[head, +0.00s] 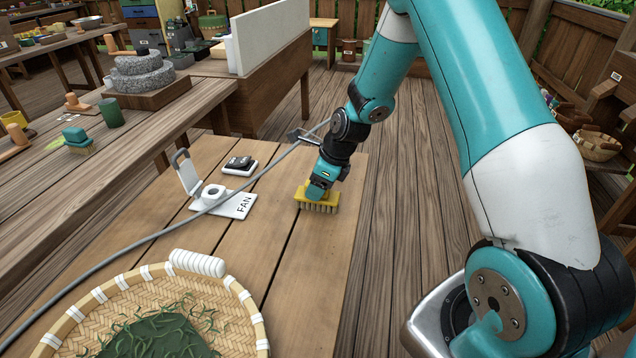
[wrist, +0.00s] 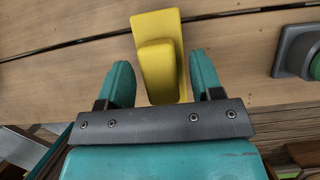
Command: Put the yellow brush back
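The yellow brush (head: 317,205) stands bristles down on the wooden table, near its right edge in the head view. Its yellow body and raised grip block (wrist: 156,68) show in the wrist view. My gripper (head: 321,188) is low over the brush, pointing down. In the wrist view my gripper (wrist: 164,82) has its two teal fingers apart, one on each side of the yellow grip, with a visible gap on both sides. The bristles are hidden in the wrist view.
A white FAN switch (head: 236,206) with a raised cover and a small black device (head: 240,163) lie left of the brush. A woven basket of green leaves (head: 83,308) is in front. A grey cable crosses the table. A teal brush (head: 77,138) is on the left table.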

